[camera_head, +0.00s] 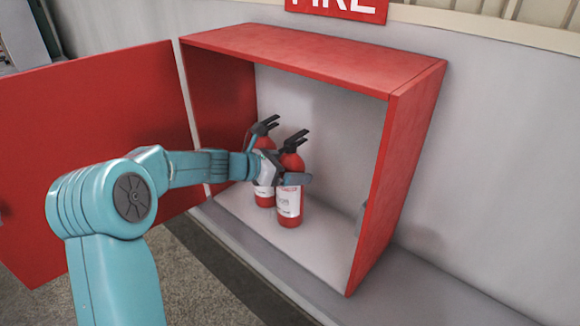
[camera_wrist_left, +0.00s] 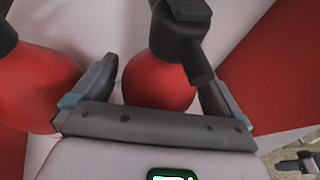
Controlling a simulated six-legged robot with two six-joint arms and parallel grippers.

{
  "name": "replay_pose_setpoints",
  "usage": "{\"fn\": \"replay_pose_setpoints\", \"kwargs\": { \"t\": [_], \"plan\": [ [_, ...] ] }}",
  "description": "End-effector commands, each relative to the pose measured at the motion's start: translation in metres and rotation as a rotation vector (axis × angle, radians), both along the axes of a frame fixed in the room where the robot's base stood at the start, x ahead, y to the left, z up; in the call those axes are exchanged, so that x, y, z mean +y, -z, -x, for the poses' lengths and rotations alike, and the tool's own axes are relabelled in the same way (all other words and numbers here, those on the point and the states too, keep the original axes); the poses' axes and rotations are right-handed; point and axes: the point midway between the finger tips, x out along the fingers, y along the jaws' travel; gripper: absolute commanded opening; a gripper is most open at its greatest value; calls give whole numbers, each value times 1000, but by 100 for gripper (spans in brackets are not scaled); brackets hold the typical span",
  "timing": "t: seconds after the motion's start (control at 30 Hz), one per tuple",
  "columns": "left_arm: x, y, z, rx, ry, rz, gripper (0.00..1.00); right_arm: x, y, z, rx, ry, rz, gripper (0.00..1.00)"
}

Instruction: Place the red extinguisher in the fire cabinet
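Two red extinguishers with black handles and white labels stand upright side by side inside the open red fire cabinet (camera_head: 312,61). The front right extinguisher (camera_head: 289,208) has my left gripper (camera_head: 284,176) at its upper body. In the left wrist view, the fingers of my left gripper (camera_wrist_left: 158,88) sit on either side of this extinguisher (camera_wrist_left: 158,82), apart, with a slim gap at the left finger. The other extinguisher (camera_head: 264,196) stands behind and to the left, partly hidden by the gripper; it shows at the left of the wrist view (camera_wrist_left: 30,85).
The cabinet door (camera_head: 90,130) is swung open to the left. The right side of the cabinet floor (camera_head: 325,245) is clear. A red FIRE sign (camera_head: 337,8) hangs above. A grey ledge (camera_head: 420,285) runs below the cabinet.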

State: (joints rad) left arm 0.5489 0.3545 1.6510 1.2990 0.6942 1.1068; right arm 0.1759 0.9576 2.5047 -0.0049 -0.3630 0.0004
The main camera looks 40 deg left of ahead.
Motion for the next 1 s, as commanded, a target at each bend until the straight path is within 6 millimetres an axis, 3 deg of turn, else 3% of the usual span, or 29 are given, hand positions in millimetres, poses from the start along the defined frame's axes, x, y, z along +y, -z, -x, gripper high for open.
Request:
{"fn": "replay_pose_setpoints", "kwargs": {
  "t": [0.27, 0.7, 1.0],
  "plan": [
    [1, -3, 3, -1, -1, 0, 100, 0, -1, 0, 0, 0, 0, 43],
    [34, -37, 80, -1, -4, -3, 100, 0, 4, 0, 0, 0, 0, 43],
    [42, -48, 103, 0, 0, 0, 100, 0, 4, 0, 0, 0, 0, 43]
  ]
}}
